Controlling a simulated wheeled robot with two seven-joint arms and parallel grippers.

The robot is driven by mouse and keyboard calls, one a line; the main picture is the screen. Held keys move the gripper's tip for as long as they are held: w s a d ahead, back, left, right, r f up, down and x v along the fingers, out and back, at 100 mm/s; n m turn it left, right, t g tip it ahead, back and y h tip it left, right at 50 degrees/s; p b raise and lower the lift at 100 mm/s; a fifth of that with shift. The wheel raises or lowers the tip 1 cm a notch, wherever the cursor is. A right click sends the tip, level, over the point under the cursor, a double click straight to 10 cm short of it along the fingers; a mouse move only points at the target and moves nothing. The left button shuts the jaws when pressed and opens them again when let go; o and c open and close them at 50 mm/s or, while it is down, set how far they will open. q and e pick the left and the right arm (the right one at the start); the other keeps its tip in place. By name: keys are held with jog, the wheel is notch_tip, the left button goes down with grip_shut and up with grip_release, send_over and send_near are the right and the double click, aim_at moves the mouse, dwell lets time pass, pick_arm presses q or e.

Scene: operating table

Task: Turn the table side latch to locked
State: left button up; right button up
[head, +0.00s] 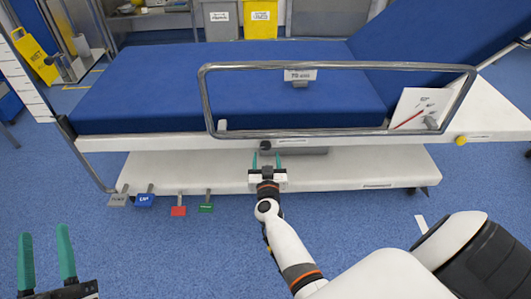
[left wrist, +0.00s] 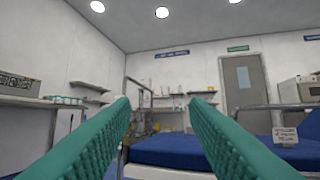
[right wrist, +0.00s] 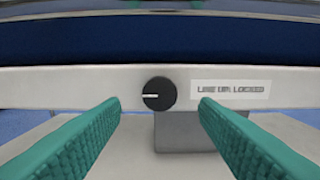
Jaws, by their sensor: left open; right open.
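The table side latch is a round black knob (right wrist: 158,94) on the white side rail of the operating table. Its white line lies horizontal, on the left half of the knob's face. A label (right wrist: 231,89) right of it reads "LINE UP: LOCKED". In the head view the knob (head: 265,145) is small and dark, just beyond my right gripper (head: 266,161). My right gripper is open and empty, its green fingers (right wrist: 160,104) on either side of the knob in the right wrist view, apparently short of it. My left gripper (head: 45,245) is open and empty at lower left.
The blue operating table (head: 220,85) has a metal side rail (head: 340,66) with a "TS 600" tag above the latch. Several coloured pedals (head: 178,210) stick out from the white base (head: 340,175).

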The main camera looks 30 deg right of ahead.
aim_at(266, 148)
jog(key=x, duration=0.3)
jog(key=shift+w+b, duration=0.1)
jog(key=shift+b, duration=0.3)
pick_arm(q)
jog(key=shift+s+a+r+t+h, duration=0.1)
jog(key=shift+s+r+t+h, duration=0.3)
jog(key=shift+s+r+t, duration=0.6)
jog(key=shift+s+a+r+t+h, duration=0.1)
jog(key=shift+s+r+t+h, duration=0.3)
jog(key=shift+s+r+t, duration=0.5)
pick_arm(e)
jog(key=shift+w+d, duration=0.35)
jog(key=shift+w, duration=0.15)
pick_arm(q)
jog(key=shift+w+r, duration=0.15)
jog(key=shift+r, duration=0.05)
pick_arm(e)
jog(key=shift+c, duration=0.4)
pick_arm(q)
jog(key=shift+d, duration=0.1)
pick_arm(e)
jog(key=c, duration=0.9)
